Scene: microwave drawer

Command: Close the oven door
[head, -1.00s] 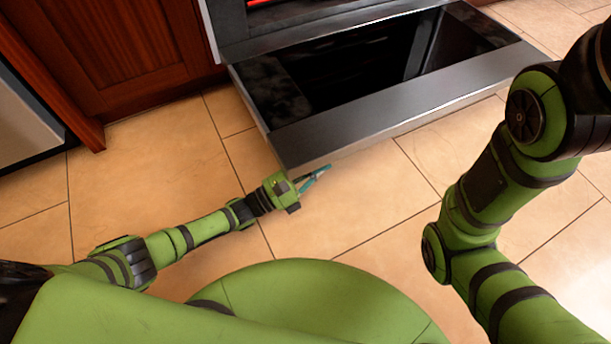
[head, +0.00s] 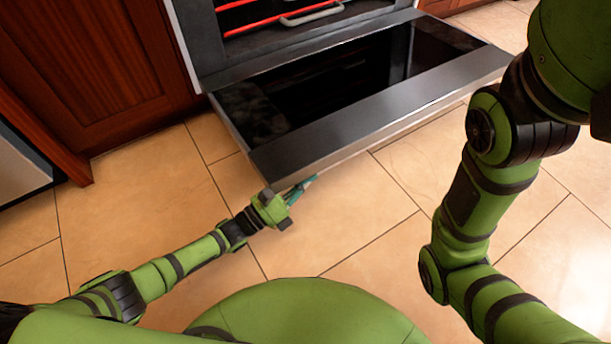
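The oven door (head: 385,104) is folded down and open, lying near flat, with a dark glass panel and a steel border. Above its hinge side the oven cavity (head: 262,28) shows glowing red heating bars and a metal rack handle. My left gripper (head: 303,186) is at the near edge of the door, toward its left corner. Its teal fingers are at or just under that edge, partly hidden by the door. I cannot tell if they touch it or how far they are spread. My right arm rises at the right, but its gripper is out of view.
Dark red wooden cabinets (head: 85,70) stand left of the oven. A steel appliance (head: 18,165) is at the far left edge. The tiled floor (head: 345,215) in front of the door is clear.

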